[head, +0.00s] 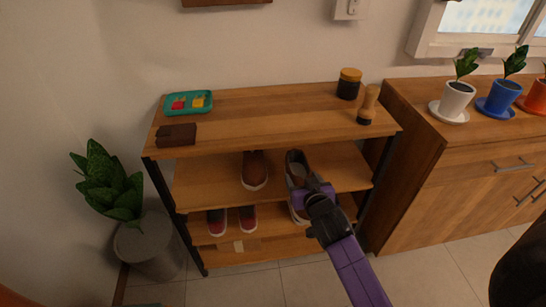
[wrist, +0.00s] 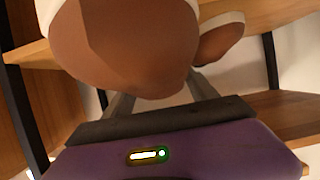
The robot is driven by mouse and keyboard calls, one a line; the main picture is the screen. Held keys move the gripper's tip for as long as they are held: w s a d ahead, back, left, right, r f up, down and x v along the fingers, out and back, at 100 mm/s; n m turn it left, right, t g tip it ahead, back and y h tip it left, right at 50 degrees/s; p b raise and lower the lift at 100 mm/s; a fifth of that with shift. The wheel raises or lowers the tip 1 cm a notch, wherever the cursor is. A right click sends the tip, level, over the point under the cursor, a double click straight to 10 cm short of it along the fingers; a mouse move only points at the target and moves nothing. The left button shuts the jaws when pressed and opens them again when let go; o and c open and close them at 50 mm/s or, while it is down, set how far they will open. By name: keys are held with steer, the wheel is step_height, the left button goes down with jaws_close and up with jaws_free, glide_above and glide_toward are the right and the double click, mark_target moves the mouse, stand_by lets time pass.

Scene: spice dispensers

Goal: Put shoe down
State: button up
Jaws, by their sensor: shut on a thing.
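My gripper (head: 316,190) is shut on a brown shoe (head: 297,164) with a pale sole, at the right part of the rack's middle shelf. I cannot tell whether this shoe touches the shelf. In the wrist view the held shoe (wrist: 130,45) fills the upper middle and hides the fingertips. A matching brown shoe (head: 255,168) stands on the middle shelf to the left, apart from the held one. It also shows in the wrist view (wrist: 221,38). The wooden shoe rack (head: 215,180) has a dark frame.
Red shoes (head: 248,218) stand on the lower shelf, and a pale shoe (head: 298,212) is partly hidden behind my gripper. A cabinet (head: 460,180) stands right, a potted plant (head: 145,245) left.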

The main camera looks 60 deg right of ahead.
steer(key=w+d, duration=0.4)
steer(key=w+d+b, duration=0.1)
steer(key=w+d, duration=0.3)
steer(key=d, duration=0.1)
steer(key=w+d+b, duration=0.1)
steer(key=w+d, duration=0.2)
steer(key=d, duration=0.1)
steer(key=shift+w+d, duration=0.3)
steer(key=shift+w, duration=0.1)
steer(key=shift+f+b, duration=0.7)
steer(key=shift+f, duration=0.95)
steer(key=shift+f, duration=0.1)
steer(key=shift+f, duration=0.15)
steer(key=o, duration=1.7)
steer(key=shift+c, duration=0.2)
